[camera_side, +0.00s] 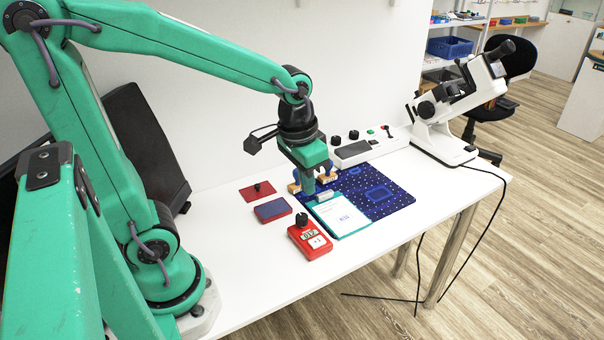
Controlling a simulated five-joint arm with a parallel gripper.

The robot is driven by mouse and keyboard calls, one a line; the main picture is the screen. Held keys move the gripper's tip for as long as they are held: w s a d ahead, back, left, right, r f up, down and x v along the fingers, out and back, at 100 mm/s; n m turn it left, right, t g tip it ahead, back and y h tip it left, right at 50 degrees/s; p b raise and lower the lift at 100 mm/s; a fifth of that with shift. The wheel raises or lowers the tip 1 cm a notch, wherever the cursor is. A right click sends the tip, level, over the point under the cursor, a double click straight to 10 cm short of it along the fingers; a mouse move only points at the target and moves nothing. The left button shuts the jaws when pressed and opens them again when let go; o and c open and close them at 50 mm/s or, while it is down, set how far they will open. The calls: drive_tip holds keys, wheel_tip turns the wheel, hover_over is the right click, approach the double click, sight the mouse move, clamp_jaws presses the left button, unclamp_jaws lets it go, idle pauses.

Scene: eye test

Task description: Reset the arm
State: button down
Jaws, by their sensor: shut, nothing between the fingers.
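My green arm reaches out over the white table from the left. My gripper (309,184) is shut and empty, pointing down above the left edge of the dark blue patterned mat (395,198). Small tan pieces (294,188) show beside the fingers; I cannot tell whether they touch them. A white and teal booklet (342,216) lies on the mat just in front of the gripper.
A red meter with a black knob (310,240), a blue and red pad (272,210) and a red plate with a black knob (258,191) lie nearby. A white control box (362,151) and a white microscope (440,140) stand behind. The table's front (290,278) is clear.

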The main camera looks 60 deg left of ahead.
drive_tip(key=s+r+t, duration=0.3)
drive_tip(key=s+r, duration=0.3)
drive_tip(key=s, duration=0.1)
drive_tip(key=shift+s+a+r+t, duration=0.15)
drive_tip(key=shift+s+a+t, duration=0.1)
drive_tip(key=shift+t, duration=0.15)
idle(1.3)
